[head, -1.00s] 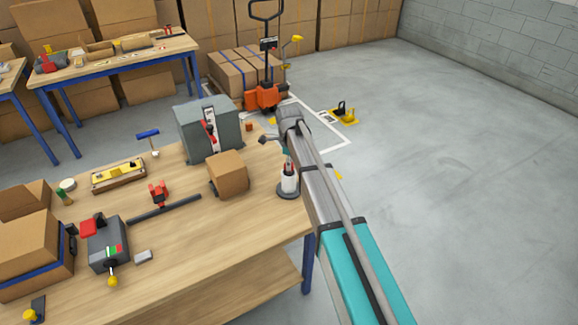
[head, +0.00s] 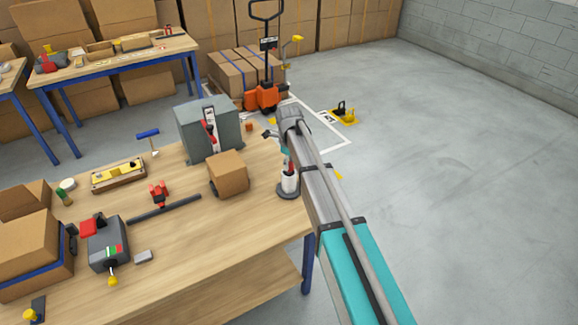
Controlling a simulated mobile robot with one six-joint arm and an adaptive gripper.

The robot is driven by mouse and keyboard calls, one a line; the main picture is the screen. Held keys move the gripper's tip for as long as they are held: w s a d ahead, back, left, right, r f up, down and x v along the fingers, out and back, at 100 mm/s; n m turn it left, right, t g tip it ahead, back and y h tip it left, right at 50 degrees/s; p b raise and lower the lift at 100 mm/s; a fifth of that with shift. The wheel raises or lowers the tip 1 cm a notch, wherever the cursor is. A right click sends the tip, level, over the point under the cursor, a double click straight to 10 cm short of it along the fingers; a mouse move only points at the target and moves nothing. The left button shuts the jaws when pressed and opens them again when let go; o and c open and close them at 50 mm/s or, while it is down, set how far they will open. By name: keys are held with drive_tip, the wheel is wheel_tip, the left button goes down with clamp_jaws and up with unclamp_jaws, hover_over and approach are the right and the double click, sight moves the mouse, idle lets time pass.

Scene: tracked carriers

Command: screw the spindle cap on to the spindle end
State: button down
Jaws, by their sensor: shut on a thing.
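My gripper (head: 289,160) is at the far end of my arm, above the right end of the near bench, partly hidden by my arm links. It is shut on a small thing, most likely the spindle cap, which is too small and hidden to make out. Just below it a white upright cylinder (head: 290,183) stands on a round dark base (head: 287,193) by the bench edge. A red part shows above the white. This may be the spindle, but I cannot tell its end or whether the cap touches it.
A cardboard box (head: 228,174) stands left of the white cylinder, with a grey-green machine (head: 209,130) behind. The wooden bench (head: 190,235) also bears a black bar (head: 165,208) and a grey device (head: 107,245). Floor to the right is mostly clear.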

drive_tip(key=m, duration=0.7)
drive_tip(key=shift+w, duration=0.1)
drive_tip(key=shift+c, duration=0.8)
unclamp_jaws()
drive_tip(key=shift+s+d+n, duration=0.6)
drive_tip(key=shift+d+n, duration=0.1)
drive_tip(key=s+d+n, duration=2.1)
drive_tip(key=s+n, duration=0.3)
drive_tip(key=n, duration=0.4)
drive_tip(key=shift+s+d, duration=0.3)
drive_tip(key=shift+s, duration=0.1)
